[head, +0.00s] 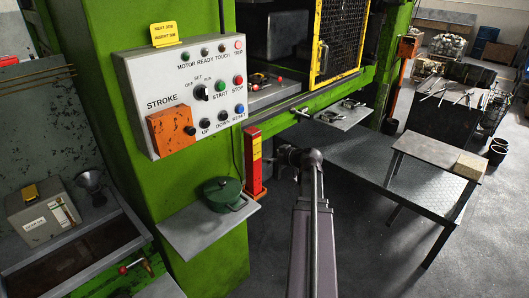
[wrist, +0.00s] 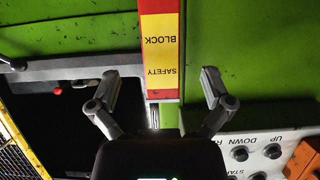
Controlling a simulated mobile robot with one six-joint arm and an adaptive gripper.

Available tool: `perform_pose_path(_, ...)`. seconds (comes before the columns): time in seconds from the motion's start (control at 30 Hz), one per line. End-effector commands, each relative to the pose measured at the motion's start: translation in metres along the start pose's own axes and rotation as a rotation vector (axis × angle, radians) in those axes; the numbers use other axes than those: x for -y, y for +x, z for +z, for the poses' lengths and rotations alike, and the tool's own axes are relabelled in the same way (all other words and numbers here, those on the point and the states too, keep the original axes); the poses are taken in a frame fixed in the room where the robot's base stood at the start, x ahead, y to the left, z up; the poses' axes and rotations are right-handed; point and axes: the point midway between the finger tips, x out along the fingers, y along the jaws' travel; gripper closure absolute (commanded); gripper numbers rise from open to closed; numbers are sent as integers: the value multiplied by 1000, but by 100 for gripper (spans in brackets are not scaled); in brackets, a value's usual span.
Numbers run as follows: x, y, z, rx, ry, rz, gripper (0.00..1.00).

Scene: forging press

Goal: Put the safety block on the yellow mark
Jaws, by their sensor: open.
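The safety block (head: 253,163) is a red upright post with a yellow label, standing against the green press frame, in the head view. In the wrist view the safety block (wrist: 162,45) comes down from the top edge, its lettering upside down. My gripper (wrist: 160,80) is open, its two fingers spread to either side of the block's near end, with a gap on each side. In the head view my gripper (head: 283,155) is just right of the block, partly hidden by my wrist. I cannot make out the yellow mark in either view.
The control panel (head: 188,90) juts out at left, and shows at the wrist view's lower right (wrist: 262,150). A shelf with a green pot (head: 224,194) is below. A small tool shelf (head: 340,115) and yellow mesh guard (head: 340,40) are at right. Open floor (head: 350,255) lies lower right.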

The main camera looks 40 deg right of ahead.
Motion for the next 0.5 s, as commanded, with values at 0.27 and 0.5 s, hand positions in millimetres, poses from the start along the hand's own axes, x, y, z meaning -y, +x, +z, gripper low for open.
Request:
perform_pose_path(0.27,0,-23,-1,-1,1,0,0)
perform_pose_path(0.5,0,-24,0,-1,1,0,0)
